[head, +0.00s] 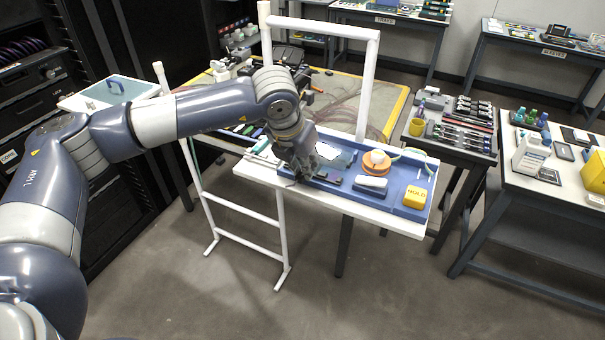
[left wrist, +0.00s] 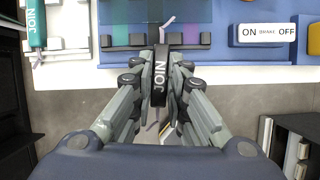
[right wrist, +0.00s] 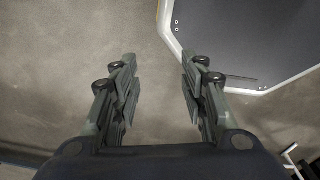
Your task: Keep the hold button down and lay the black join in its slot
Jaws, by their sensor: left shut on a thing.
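My left gripper (head: 301,172) is shut on the black join (left wrist: 160,80), a black piece lettered JOIN with a pale strand at each end. In the left wrist view the join stands upright in the picture between the fingertips (left wrist: 161,66), its far end at the front edge of a black slotted rack (left wrist: 135,42). I cannot tell whether it touches the rack. The yellow block lettered HOLD (head: 415,197) is at the tray's right front corner, with no gripper on it. My right gripper (right wrist: 158,80) is open and empty above bare floor, outside the head view.
A teal join (left wrist: 37,25) sits in a holder at the left. A white ON/OFF brake switch (left wrist: 262,33) is right of the rack. The blue tray (head: 402,212) also holds an orange reel (head: 376,163). A white frame (head: 367,85) rises behind my left arm.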

